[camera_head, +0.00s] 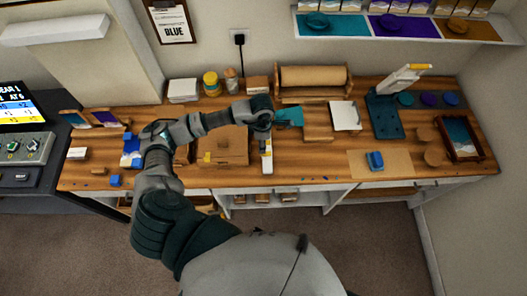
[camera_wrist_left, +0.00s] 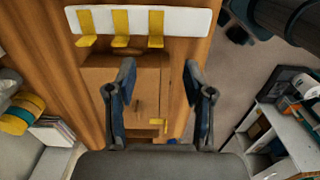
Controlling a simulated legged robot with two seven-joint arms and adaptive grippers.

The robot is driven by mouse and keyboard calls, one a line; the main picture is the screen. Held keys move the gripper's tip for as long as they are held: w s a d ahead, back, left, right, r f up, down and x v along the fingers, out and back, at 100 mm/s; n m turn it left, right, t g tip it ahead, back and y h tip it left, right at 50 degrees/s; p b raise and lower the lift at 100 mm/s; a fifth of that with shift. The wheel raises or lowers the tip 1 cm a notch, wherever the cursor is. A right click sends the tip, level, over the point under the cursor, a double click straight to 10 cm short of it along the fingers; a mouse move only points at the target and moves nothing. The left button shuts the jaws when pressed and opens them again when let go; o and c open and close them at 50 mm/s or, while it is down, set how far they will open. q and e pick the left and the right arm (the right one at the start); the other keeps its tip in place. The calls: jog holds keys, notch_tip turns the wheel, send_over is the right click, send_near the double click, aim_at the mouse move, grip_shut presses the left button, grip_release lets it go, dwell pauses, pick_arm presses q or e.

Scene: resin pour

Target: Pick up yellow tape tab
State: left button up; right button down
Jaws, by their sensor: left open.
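A white strip (camera_wrist_left: 190,22) carries three yellow tape tabs, a left tab (camera_wrist_left: 86,28), a middle tab (camera_wrist_left: 121,27) and a right tab (camera_wrist_left: 155,28). The strip also shows in the head view (camera_head: 267,166), just in front of my left gripper. My left gripper (camera_wrist_left: 159,72) is open and empty, its fingers spread and the strip beyond their tips. My right gripper is not in view.
The wooden bench (camera_head: 330,165) holds the cardboard box (camera_head: 228,140) left of the strip. A paper roll (camera_head: 313,77) stands behind. A teal stand (camera_head: 384,115), a blue block (camera_head: 375,161) on a brown mat (camera_head: 398,165) and a framed tray (camera_head: 461,137) are to the right.

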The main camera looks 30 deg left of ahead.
aim_at(262, 155)
pick_arm(q)
notch_tip(262, 155, down, 4)
jog(key=shift+r, duration=0.25)
jog(key=f, duration=0.1)
jog(key=f+p, duration=0.1)
jog(key=f, duration=0.2)
jog(key=shift+w+a+f+p, duration=0.1)
jog(key=shift+w+a+p, duration=0.15)
jog(key=shift+a+p, duration=0.05)
jog(key=shift+f, duration=0.6)
jog(key=shift+r, duration=0.1)
jog(key=c, duration=0.8)
